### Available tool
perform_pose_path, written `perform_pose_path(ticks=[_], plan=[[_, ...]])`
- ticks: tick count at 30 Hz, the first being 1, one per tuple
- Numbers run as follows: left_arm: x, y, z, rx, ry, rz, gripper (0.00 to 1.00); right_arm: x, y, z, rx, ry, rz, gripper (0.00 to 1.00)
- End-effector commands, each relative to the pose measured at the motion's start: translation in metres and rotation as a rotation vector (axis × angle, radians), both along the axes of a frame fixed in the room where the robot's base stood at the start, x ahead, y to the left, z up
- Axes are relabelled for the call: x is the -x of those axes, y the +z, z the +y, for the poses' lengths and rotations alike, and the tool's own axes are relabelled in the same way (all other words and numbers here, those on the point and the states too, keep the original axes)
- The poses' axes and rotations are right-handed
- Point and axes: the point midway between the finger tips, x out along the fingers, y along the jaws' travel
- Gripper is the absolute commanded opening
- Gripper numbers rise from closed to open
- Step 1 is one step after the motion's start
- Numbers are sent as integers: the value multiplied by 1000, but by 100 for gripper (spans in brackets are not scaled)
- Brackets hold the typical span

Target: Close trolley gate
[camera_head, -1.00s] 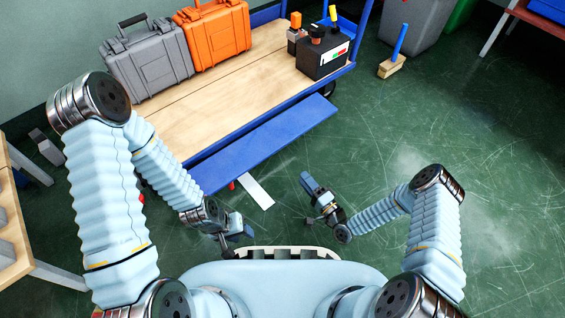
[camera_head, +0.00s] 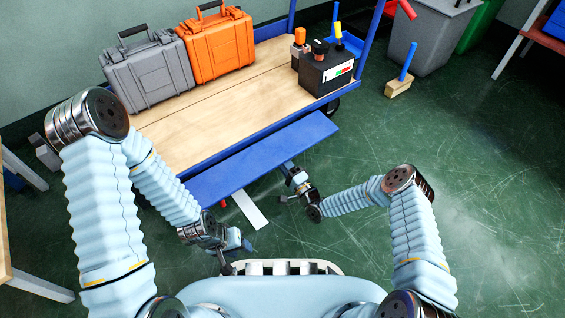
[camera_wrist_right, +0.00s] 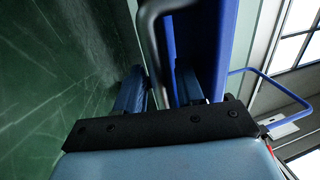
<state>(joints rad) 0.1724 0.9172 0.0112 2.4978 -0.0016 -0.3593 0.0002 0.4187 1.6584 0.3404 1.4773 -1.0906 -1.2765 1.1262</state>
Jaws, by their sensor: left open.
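The blue trolley gate (camera_head: 265,155) is a long flat panel along the near side of the wooden-decked trolley (camera_head: 225,110), sloping outward from the deck. It also fills the upper middle of the right wrist view (camera_wrist_right: 208,45). A bent grey metal handle (camera_wrist_right: 150,35) runs beside it there. My right gripper (camera_head: 287,167) is at the gate's lower edge. In the wrist view its two fingers (camera_wrist_right: 160,92) stand apart, with the handle reaching between them; I cannot make out a firm grip. My left gripper (camera_head: 234,252) is open and empty, low in front of my body.
A grey case (camera_head: 148,72), an orange case (camera_head: 218,47) and a black box (camera_head: 325,70) stand on the trolley. A brush (camera_head: 399,87) and a grey bin (camera_head: 430,40) are on the right. The green floor (camera_head: 470,150) there is clear.

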Motion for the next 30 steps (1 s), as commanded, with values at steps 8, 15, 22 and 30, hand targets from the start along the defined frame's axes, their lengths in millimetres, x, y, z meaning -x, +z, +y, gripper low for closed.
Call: perform_pose_path(ticks=[8,15,22,30], plan=[[0,0,0,0,0,0,43,0,0,0,0,0,0,28],[0,0,0,0,0,0,43,0,0,0,0,0,0,0],[0,0,0,0,0,0,43,0,0,0,1,0,1,0],[0,12,0,0,-2,2,43,2,9,-2,30,2,42,0]])
